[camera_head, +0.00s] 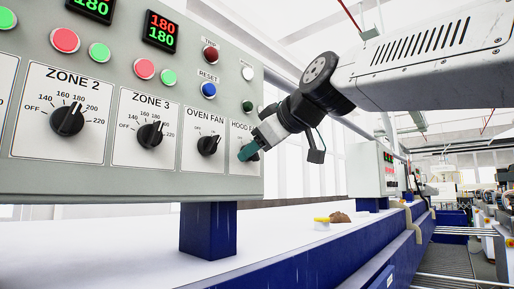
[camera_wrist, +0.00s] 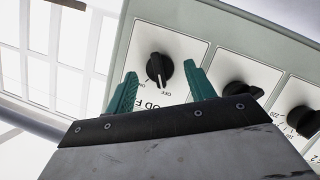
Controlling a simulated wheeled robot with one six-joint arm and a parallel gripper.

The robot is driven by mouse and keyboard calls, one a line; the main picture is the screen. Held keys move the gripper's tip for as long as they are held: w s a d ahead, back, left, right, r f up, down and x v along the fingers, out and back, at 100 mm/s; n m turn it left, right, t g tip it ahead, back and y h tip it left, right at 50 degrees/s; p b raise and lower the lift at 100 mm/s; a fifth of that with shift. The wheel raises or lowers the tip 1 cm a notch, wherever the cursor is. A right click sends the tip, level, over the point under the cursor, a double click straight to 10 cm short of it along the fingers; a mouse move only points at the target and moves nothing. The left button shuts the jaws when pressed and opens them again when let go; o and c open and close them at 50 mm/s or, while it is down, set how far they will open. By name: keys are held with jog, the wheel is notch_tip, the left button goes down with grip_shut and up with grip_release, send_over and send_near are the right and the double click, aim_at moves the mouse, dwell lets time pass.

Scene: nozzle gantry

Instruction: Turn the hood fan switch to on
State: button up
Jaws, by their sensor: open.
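The hood fan switch (camera_wrist: 159,70) is a black rotary knob on a white plate, seen upside down in the wrist view. Its white pointer line points toward the OFF label, with the ON label to the left. My gripper (camera_wrist: 160,80) is open, with one teal finger on each side of the knob; I cannot tell whether they touch it. In the head view my gripper (camera_head: 248,151) is at the panel's right end and largely covers the switch and part of its HOOD label.
The oven fan knob (camera_head: 208,145) sits just left of the hood fan plate, with the zone 3 knob (camera_head: 151,135) beyond. A blue button (camera_head: 209,90) and a dark green lamp (camera_head: 247,106) are above. The panel (camera_head: 230,187) stands on a blue post (camera_head: 208,230).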

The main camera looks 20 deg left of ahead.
jog(key=shift+w+a+f, duration=0.1)
jog(key=shift+w+a, duration=0.05)
jog(key=shift+a, duration=0.1)
